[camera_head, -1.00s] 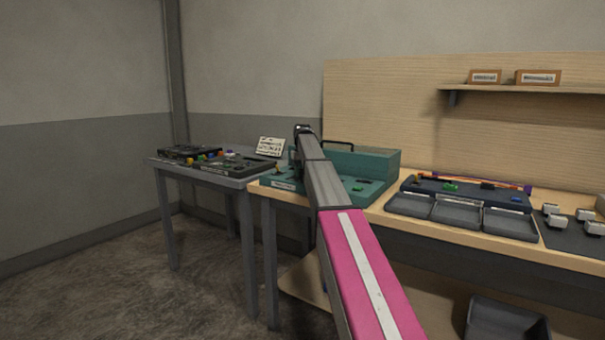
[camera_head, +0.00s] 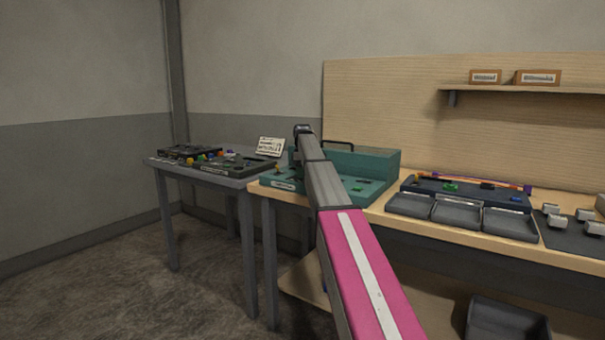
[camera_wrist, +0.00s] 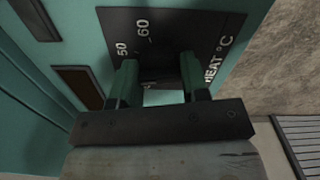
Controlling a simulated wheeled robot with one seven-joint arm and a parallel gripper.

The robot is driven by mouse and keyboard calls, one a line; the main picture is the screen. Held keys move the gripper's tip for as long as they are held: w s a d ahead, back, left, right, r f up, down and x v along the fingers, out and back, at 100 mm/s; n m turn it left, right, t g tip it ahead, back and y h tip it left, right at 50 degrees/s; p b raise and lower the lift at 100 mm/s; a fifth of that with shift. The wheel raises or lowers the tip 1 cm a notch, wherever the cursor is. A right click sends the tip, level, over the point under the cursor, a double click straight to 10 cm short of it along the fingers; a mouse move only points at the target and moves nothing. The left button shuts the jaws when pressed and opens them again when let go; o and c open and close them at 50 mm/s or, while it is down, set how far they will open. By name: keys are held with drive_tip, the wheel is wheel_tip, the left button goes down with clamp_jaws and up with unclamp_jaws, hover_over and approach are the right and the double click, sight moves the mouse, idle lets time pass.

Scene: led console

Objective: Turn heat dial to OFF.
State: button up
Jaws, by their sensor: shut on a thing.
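The teal console (camera_head: 355,163) stands on the wooden bench, partly hidden behind my arm in the head view. In the wrist view its black heat panel (camera_wrist: 205,22) carries the marks 50 and 60 and the words HEAT °C. My gripper (camera_wrist: 158,78) is over this panel, with one finger on each side of the dark heat dial (camera_wrist: 150,84). It is shut on the dial. The dial is mostly hidden between the fingers, and its pointer cannot be made out. No OFF mark can be read. In the head view my arm hides the gripper's fingers.
A grey table (camera_head: 205,171) at the left holds dark panels with coloured knobs. Right of the console are a dark blue unit (camera_head: 470,192) and several grey trays (camera_head: 458,212). A dark bin (camera_head: 505,318) sits below the bench.

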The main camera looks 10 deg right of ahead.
drive_tip(key=n, duration=0.5)
drive_tip(key=shift+n, duration=0.3)
drive_tip(key=n, duration=0.5)
idle(0.4)
drive_tip(key=o, duration=0.9)
wheel_tip(320, 180, up, 11)
drive_tip(key=shift+f, duration=0.1)
drive_tip(key=shift+s, duration=0.1)
